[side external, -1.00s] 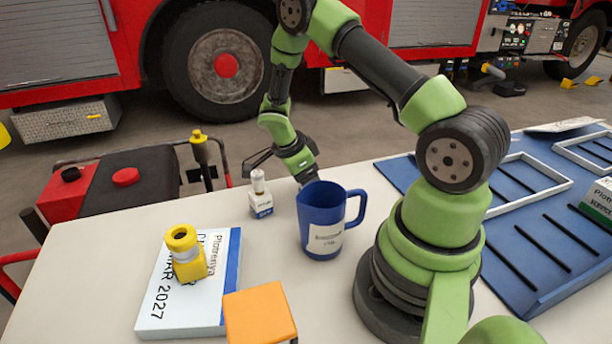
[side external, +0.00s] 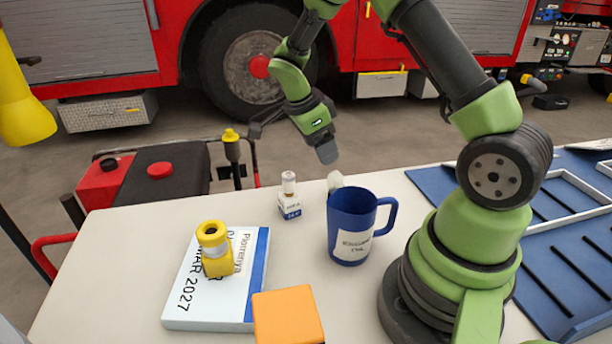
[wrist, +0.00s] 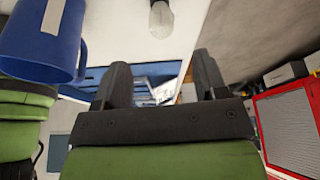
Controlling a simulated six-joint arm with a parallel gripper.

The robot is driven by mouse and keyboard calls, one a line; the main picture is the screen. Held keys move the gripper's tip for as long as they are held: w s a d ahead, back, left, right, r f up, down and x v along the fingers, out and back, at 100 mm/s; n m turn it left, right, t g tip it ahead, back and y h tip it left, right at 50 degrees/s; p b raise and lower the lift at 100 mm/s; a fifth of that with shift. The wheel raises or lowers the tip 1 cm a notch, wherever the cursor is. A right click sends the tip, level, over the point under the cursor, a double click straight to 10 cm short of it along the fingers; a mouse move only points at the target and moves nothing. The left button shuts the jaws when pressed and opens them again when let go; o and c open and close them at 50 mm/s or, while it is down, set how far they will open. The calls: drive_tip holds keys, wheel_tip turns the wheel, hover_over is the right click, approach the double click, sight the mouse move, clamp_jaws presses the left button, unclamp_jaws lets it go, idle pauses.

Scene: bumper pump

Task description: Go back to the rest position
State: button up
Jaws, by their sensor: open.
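My gripper (side external: 292,140) hangs in the air above the far edge of the table, its two dark fingers spread with nothing between them. In the wrist view the fingers (wrist: 163,75) also stand apart and empty. A white rounded bulb-like object (side external: 335,180) stands on the table just behind the blue mug, below my gripper and apart from it. A bulb-like thing also shows at the top of the wrist view (wrist: 161,18). The blue mug (side external: 346,216) stands upright beside my arm's base and shows at the left of the wrist view (wrist: 38,45).
A small labelled box with a white-topped vial (side external: 289,205) stands left of the mug. A yellow pump-like piece (side external: 214,252) rests on a white book (side external: 190,310). An orange block (side external: 288,316) is in front. Blue trays (side external: 575,265) lie at right. Space around the gripper is clear.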

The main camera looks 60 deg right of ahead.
drive_tip(key=s+a+r+n+t+y, duration=0.2)
drive_tip(key=s+a+r+n+t, duration=0.2)
drive_tip(key=s+a+r+n, duration=0.3)
drive_tip(key=s+a+r+n+t+y, duration=0.3)
drive_tip(key=s+a+r+n+t, duration=0.2)
drive_tip(key=a+r+n, duration=0.3)
wheel_tip(320, 180, up, 4)
drive_tip(key=s+n, duration=0.1)
drive_tip(key=n, duration=0.4)
drive_tip(key=shift+s+a+f+n+t, duration=0.25)
drive_tip(key=shift+s+a+n+t, duration=0.05)
drive_tip(key=shift+s+n, duration=0.1)
